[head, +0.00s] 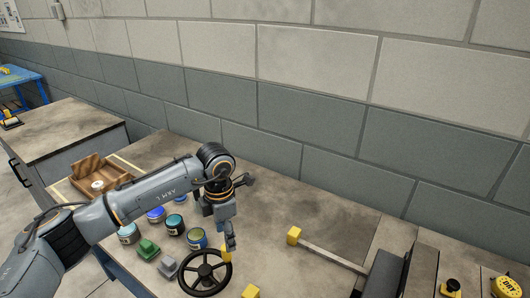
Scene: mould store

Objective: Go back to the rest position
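My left arm reaches in from the left, over the workbench (290,205). Its gripper (230,245) points down at the upper right rim of a black spoked handwheel (205,267). A small yellow piece (227,254) shows right at the fingertips. I cannot tell whether the fingers are closed on it or only beside it, nor whether it belongs to the wheel. My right gripper is not in view.
A wooden box (84,184) is behind my arm. A metal bar with a yellow end (294,235) lies right. A block wall (310,120) bounds the back.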

